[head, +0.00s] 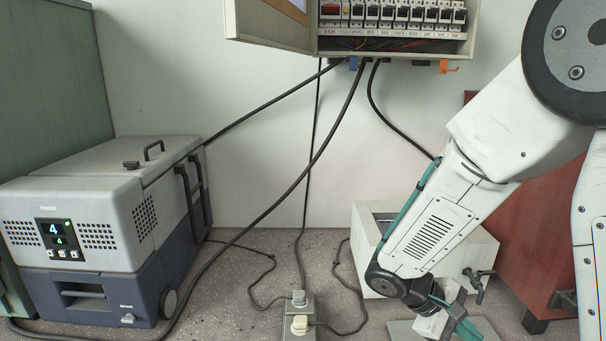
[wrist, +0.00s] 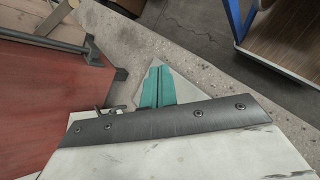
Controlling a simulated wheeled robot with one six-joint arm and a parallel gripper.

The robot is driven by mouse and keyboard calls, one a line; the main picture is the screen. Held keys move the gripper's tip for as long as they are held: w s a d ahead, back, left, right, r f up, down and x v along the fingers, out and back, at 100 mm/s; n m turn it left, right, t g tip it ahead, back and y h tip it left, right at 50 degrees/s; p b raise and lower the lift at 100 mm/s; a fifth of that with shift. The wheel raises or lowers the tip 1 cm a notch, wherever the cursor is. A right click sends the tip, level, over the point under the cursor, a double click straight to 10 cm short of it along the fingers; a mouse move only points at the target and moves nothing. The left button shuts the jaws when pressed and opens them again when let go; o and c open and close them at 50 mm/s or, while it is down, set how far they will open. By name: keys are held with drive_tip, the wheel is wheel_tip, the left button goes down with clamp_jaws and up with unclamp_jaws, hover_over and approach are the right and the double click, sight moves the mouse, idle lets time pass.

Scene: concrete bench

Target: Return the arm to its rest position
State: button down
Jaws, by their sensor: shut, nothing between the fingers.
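My arm reaches down from the upper right of the head view, bent at the elbow. My gripper (head: 466,330) is low at the right of centre, beside the front of a white box-shaped basin (head: 362,236). Its teal fingers are partly cut off by the bottom edge. In the wrist view my gripper (wrist: 158,70) shows two teal fingers side by side, shut with nothing between them. A dark strip with screws hides their base.
A breaker box (head: 400,45) with an open door hangs above, cables trailing down. A grey-blue portable cooler (head: 95,255) stands left, a power strip (head: 300,310) with plugs at bottom centre. A red cabinet (head: 545,230) is right, also in the wrist view (wrist: 45,105).

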drive_tip(key=s+a+r+m+t+y, duration=0.2)
drive_tip(key=s+r+m+y, duration=0.1)
drive_tip(key=s+r+y, duration=0.2)
drive_tip(key=s+a+r+m+t+y, duration=0.2)
drive_tip(key=s+a+r+m+y, duration=0.1)
drive_tip(key=s+r, duration=0.7)
drive_tip(key=shift+s+a+r+m+y, duration=0.2)
drive_tip(key=shift+r+m+y, duration=0.25)
drive_tip(key=shift+y, duration=0.65)
drive_tip(key=c, duration=1.9)
unclamp_jaws()
drive_tip(key=shift+d+r, duration=0.1)
drive_tip(key=shift+r, duration=0.1)
drive_tip(key=o, duration=0.5)
drive_tip(key=shift+s+r, duration=0.1)
